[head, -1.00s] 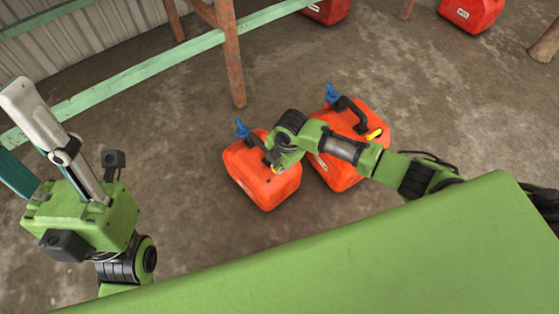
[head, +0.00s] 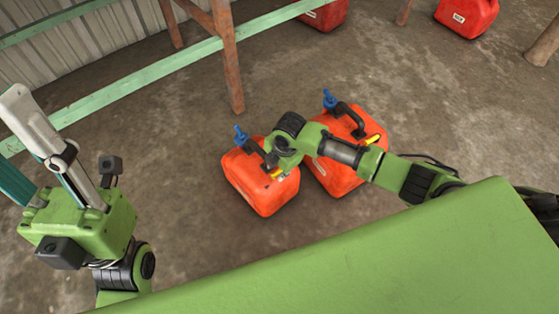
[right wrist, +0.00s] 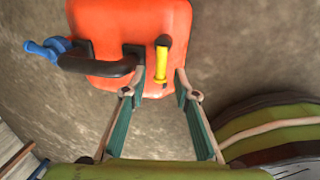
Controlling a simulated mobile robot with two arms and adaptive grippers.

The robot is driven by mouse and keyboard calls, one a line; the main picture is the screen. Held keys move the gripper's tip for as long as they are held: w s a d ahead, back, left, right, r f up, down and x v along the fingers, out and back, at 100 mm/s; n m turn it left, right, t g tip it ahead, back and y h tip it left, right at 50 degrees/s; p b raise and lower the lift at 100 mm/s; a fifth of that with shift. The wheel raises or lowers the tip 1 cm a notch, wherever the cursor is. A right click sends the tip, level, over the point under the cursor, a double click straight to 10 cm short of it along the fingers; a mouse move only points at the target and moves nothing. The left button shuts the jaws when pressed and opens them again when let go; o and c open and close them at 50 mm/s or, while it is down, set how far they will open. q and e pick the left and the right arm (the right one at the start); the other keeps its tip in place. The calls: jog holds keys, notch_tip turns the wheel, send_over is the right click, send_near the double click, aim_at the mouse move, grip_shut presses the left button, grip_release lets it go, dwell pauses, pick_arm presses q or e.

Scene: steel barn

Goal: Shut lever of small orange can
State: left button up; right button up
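The small orange can (head: 262,192) stands on the floor below my right arm in the head view, with a blue spout cap and a black handle. Its yellow lever (right wrist: 161,62) stands out from the can near the handle in the right wrist view. My right gripper (right wrist: 160,82) is open, with one finger on each side of the lever; I cannot tell whether either touches it. In the head view the arm hides most of this gripper. My left gripper (head: 20,140) is raised at the far left, fingers apart, empty, partly cut off by the frame.
A larger orange can (head: 335,178) with its own yellow lever stands close to the right of the small one, partly under my right arm. More red cans (head: 467,16) stand farther back. A wooden-legged green bench (head: 228,60) is behind. The floor in front is clear.

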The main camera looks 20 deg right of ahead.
notch_tip(320, 180, up, 10)
jog(key=s, duration=0.2)
jog(key=shift+d+r, duration=0.15)
jog(key=shift+d, duration=0.3)
jog(key=shift+w, duration=0.1)
